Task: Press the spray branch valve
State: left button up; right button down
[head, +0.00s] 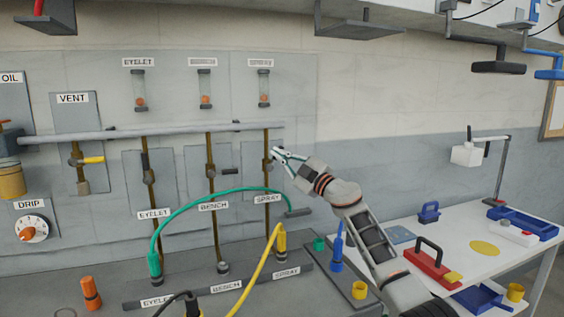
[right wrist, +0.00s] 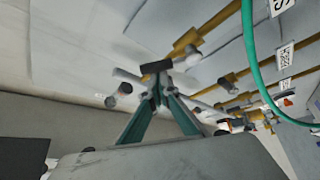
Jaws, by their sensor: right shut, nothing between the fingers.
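The spray branch valve (head: 267,165) sits on the rightmost brown vertical pipe, above the lower SPRAY label (head: 268,198). My right gripper (head: 277,153) is at the right side of this valve, its fingers shut with nothing between them. In the right wrist view the fingertips (right wrist: 158,90) come together just below a dark handle (right wrist: 155,67) beside a brass pipe (right wrist: 188,40). I cannot tell whether they touch it. The handle is hard to make out in the head view, where the fingers are close by. My left gripper is not in view.
The bench valve (head: 211,171) has a dark handle pointing right; the eyelet valve (head: 149,175) stands left of it. A green hose (head: 200,197) arches below in front. A white table (head: 400,222) with tools stands right, under my right arm.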

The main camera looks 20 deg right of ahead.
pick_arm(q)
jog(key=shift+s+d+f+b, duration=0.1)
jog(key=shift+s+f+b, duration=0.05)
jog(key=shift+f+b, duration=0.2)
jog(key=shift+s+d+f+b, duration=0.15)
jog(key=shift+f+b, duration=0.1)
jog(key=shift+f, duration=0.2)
pick_arm(e)
jog(key=d+f+m+t+h, duration=0.1)
jog(key=m+h, duration=0.2)
jog(key=m, duration=0.2)
jog(key=d+f+m+t+h, duration=0.1)
jog(key=m+t+h, duration=0.1)
jog(key=m, duration=0.4)
jog(key=d+f+m+t+h, duration=0.1)
jog(key=f+m+h, duration=0.1)
jog(key=m+h, duration=0.2)
jog(key=shift+w+f+m+t, duration=0.1)
jog(key=shift+w+m+t, duration=0.1)
jog(key=shift+m, duration=0.3)
jog(key=shift+w+m+t, duration=0.1)
jog(key=shift+m+t, duration=0.1)
jog(key=shift+m, duration=0.3)
jog(key=shift+h, duration=0.4)
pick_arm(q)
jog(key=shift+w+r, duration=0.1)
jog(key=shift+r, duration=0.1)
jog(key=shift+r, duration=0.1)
pick_arm(e)
jog(key=shift+s, duration=0.1)
